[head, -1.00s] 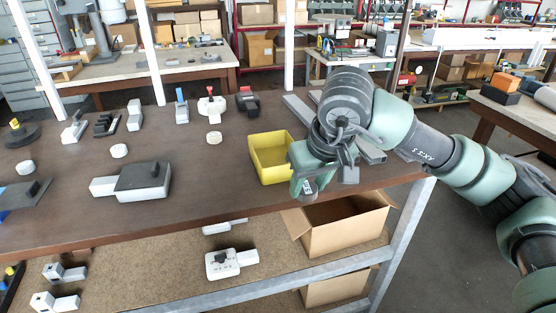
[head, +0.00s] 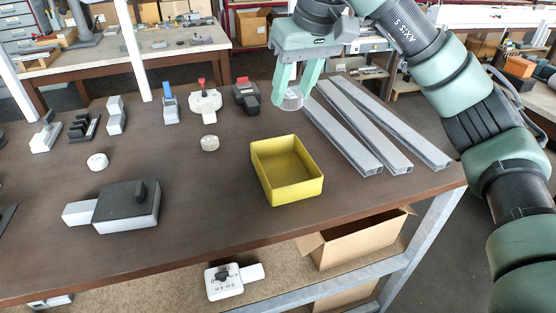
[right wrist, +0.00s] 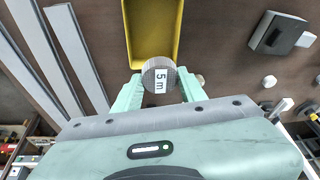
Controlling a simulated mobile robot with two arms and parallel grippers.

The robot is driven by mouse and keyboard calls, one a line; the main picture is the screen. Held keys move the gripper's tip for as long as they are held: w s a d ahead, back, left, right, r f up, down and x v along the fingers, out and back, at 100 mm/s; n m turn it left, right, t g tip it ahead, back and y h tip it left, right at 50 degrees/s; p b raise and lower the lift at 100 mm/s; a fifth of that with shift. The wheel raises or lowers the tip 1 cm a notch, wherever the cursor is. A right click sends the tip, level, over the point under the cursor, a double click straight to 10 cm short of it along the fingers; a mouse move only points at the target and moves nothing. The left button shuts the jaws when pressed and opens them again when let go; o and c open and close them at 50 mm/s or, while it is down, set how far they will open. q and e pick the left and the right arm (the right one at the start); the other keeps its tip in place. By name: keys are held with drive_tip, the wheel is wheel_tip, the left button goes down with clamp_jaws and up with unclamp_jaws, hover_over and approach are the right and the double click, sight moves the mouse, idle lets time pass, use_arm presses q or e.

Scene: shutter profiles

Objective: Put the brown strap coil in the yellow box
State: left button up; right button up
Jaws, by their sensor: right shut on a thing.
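The brown strap coil (head: 291,99) is a small grey-brown disc with a white label; the right wrist view shows it (right wrist: 160,76) with "5 m" on the label. My right gripper (head: 290,98) points down and is shut on the coil, with a finger on each side. It holds the coil above the table, behind the yellow box in the head view. The yellow box (head: 268,187) is open-topped, stands on the table and looks empty. In the right wrist view the box (right wrist: 128,25) lies just beyond the coil. My left gripper is out of view.
Several grey metal profiles (head: 370,128) lie right of the box. White coils (head: 209,143) and a dark-and-white device (head: 128,207) lie to its left. An open cardboard box (head: 360,240) is below the table's front edge.

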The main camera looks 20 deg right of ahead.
wheel_tip(320, 180, down, 2)
drive_tip(key=shift+f, duration=0.2)
wheel_tip(320, 180, down, 6)
drive_tip(key=s+p, duration=0.1)
drive_tip(key=p, duration=0.2)
hover_over(287, 180)
drive_tip(key=s, duration=0.1)
wheel_tip(287, 180, down, 7)
drive_tip(key=shift+s+d+r, duration=0.1)
drive_tip(key=shift+s+d, duration=0.05)
drive_tip(key=shift+f, duration=0.3)
wheel_tip(287, 180, down, 3)
drive_tip(key=shift+s+f+p, duration=0.1)
drive_tip(key=shift+p, duration=0.55)
drive_tip(key=shift+f, duration=0.45)
drive_tip(key=o, duration=1.1)
drive_tip(key=shift+r, duration=0.1)
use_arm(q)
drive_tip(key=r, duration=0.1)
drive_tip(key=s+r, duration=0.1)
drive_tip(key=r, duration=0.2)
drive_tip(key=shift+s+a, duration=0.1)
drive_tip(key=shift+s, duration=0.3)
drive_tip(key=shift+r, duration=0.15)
use_arm(e)
drive_tip(key=shift+r, duration=0.1)
